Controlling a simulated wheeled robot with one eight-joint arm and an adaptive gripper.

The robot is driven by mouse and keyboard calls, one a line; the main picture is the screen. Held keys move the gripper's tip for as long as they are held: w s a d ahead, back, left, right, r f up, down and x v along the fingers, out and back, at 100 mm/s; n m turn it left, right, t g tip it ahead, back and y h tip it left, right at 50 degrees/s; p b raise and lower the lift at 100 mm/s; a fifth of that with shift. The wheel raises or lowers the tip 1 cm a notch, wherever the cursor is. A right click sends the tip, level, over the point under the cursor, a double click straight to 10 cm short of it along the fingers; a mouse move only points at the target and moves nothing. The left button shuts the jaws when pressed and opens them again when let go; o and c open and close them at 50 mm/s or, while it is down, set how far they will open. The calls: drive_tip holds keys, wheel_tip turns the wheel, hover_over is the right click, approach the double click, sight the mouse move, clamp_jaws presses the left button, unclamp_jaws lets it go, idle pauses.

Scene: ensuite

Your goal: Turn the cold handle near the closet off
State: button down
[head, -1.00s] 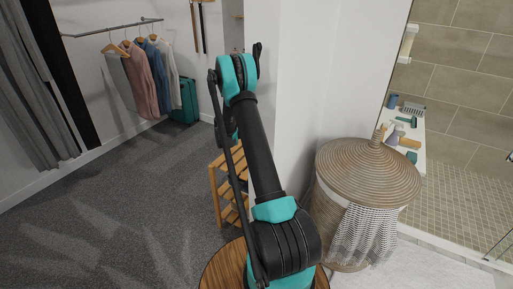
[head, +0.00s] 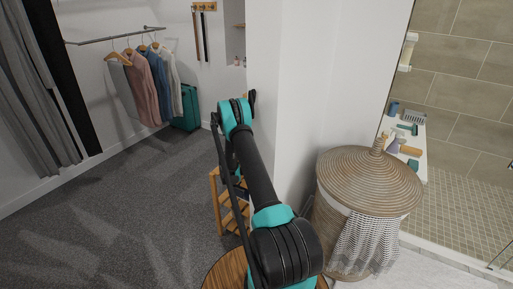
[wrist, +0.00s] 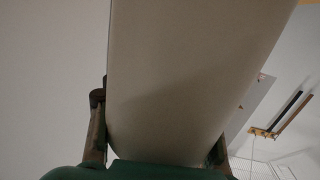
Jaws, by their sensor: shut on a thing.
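In the wrist view my gripper (wrist: 160,128) has one dark finger on each side of a broad, pale, smooth thing (wrist: 195,70) with a rounded lower end. The fingers are shut on it. It fills the middle of the view, and I cannot tell whether it is the cold handle. In the head view only a dark bit at the far end of my arm shows, beside the white wall corner; the jaws are hidden there. No tap or cold handle can be made out in the head view.
A lidded wicker basket (head: 368,185) with a cloth stands right of my arm. A wooden rack (head: 216,190) is behind my arm. Grey carpet (head: 110,205) lies clear at the left.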

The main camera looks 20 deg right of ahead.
drive_tip(key=shift+f, duration=1.45)
drive_tip(key=shift+f, duration=0.1)
drive_tip(key=c, duration=0.6)
unclamp_jaws()
drive_tip(key=v, duration=1.2)
